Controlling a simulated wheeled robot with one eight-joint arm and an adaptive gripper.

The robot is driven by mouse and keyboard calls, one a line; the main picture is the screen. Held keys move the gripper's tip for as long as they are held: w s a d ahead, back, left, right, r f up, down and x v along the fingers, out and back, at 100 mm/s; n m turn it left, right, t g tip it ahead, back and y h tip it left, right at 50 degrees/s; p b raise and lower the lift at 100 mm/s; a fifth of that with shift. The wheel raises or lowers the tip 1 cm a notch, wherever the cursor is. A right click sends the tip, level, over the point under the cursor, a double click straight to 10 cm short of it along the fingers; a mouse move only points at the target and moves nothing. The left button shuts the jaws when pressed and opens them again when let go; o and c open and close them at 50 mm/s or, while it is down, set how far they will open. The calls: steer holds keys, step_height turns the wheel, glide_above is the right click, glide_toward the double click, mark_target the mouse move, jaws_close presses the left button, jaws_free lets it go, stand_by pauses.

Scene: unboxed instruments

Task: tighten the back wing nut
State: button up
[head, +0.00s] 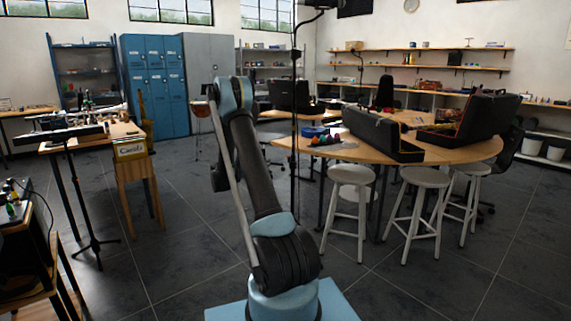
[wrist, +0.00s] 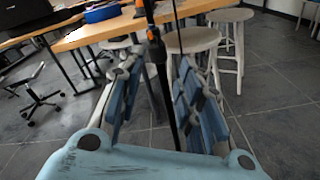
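No wing nut can be made out for certain in either view. In the wrist view a thin dark pole (wrist: 155,58) with small orange parts (wrist: 153,34) runs down between the fingers of my gripper (wrist: 154,62). The two blue-padded fingers stand apart, so the gripper is open; I cannot tell whether either finger touches the pole. In the head view a tall thin black stand (head: 295,110) rises right of my arm, its top cut off by the frame. My gripper is not clearly visible there.
A round-ended wooden table (head: 350,152) with open black cases (head: 382,133) stands right, with white stools (head: 415,180) before it. A keyboard on a black stand (head: 75,195) and a wooden chair (head: 140,170) stand left. Blue lockers (head: 153,85) are behind. Grey floor is open between.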

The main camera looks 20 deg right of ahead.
steer(key=w+f, duration=0.1)
steer(key=f, duration=0.1)
glide_toward(289, 159)
steer(key=x, duration=0.8)
steer(key=shift+w+f+n+h, duration=0.25)
steer(key=shift+w+n+h, duration=0.15)
steer(key=shift+d, duration=0.15)
